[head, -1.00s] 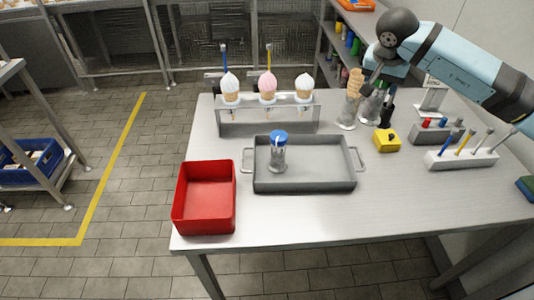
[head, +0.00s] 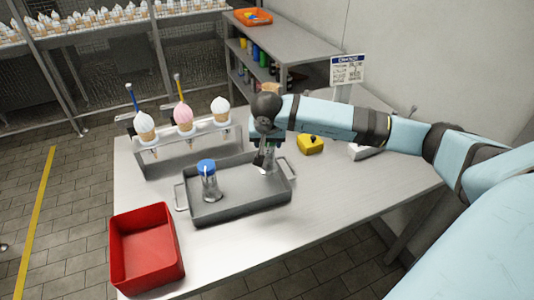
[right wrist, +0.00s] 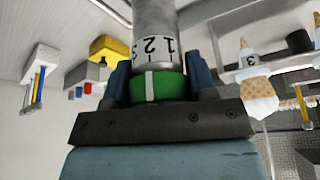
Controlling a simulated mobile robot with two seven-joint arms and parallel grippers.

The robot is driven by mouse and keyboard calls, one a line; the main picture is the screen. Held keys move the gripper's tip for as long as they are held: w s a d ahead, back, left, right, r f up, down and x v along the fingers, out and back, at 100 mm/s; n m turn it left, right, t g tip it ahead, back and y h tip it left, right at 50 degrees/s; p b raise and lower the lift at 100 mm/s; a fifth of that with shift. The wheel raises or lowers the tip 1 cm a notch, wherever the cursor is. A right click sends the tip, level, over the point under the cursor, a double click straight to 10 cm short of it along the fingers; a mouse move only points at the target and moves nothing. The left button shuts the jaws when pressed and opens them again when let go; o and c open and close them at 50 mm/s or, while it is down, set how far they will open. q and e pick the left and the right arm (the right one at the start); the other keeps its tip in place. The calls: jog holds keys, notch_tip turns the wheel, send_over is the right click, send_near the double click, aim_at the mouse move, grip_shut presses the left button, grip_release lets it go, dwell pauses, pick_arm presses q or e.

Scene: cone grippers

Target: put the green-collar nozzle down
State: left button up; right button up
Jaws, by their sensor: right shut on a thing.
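My right gripper (head: 264,147) is shut on the green-collar nozzle. In the right wrist view its green collar (right wrist: 150,88) with a white stripe sits between the dark jaws, and a grey barrel with black numerals extends from it. In the head view only the nozzle's pale lower part (head: 266,161) shows under the gripper, at the right part of the grey tray (head: 240,212). I cannot tell whether it touches the tray floor. A blue-topped nozzle (head: 208,181) stands upright in the tray's left part. My left gripper is out of view.
A red bin (head: 146,250) stands left of the tray. Behind is a rack (head: 190,145) holding cones with white and pink tops. A yellow block (head: 310,145) sits to the right. The tray's middle and the table's front right are clear.

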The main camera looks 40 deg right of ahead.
aim_at(268, 154)
notch_tip(268, 154, down, 5)
jog(key=shift+r, duration=0.2)
jog(key=shift+f, duration=0.2)
jog(key=shift+f, duration=0.2)
jog(key=o, duration=1.4)
jog(key=shift+r, duration=0.1)
jog(key=shift+r, duration=0.1)
